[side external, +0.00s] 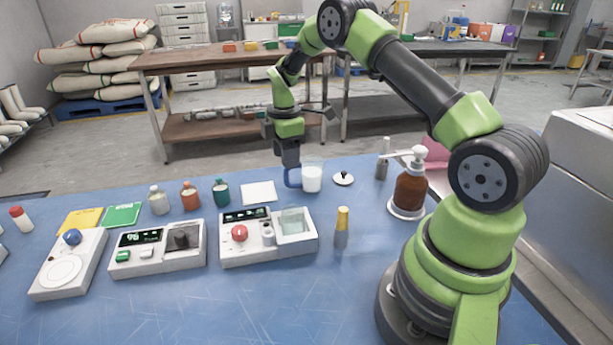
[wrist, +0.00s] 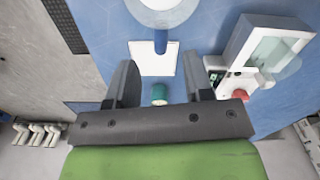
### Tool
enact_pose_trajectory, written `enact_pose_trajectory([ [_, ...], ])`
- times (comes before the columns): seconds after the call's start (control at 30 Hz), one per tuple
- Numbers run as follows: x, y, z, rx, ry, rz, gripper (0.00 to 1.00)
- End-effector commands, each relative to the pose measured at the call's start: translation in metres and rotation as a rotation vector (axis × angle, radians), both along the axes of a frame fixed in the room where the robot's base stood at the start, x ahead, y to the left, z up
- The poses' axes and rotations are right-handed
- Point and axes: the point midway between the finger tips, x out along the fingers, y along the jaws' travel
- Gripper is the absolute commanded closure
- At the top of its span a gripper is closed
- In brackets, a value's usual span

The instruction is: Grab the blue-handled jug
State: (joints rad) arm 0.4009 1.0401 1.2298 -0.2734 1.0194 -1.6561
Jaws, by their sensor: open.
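The jug (side external: 313,178) is clear-walled with white inside and stands upright on the blue table, its blue handle (side external: 292,178) on its left. In the wrist view, part of the jug (wrist: 165,8) is cut off by the top edge, and its blue handle (wrist: 161,41) points down toward the space between my fingers. My gripper (side external: 289,163) is above the handle and points down. In the wrist view my gripper (wrist: 160,66) is open, with one finger on each side of the handle's line and nothing held.
A white square pad (side external: 258,192) lies left of the jug. A small round lid (side external: 343,178) and a brown pump bottle (side external: 410,188) are to the right. A white machine (side external: 267,250) stands in front. A teal-capped bottle (side external: 221,192) stands left.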

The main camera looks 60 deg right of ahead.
Motion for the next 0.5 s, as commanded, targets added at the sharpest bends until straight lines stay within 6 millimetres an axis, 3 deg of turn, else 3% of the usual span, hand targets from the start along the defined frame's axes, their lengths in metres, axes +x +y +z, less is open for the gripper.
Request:
enact_pose_trajectory([
  [0.5, -0.001, 0.002, -0.060, 0.001, 0.000, -0.001, 0.53],
])
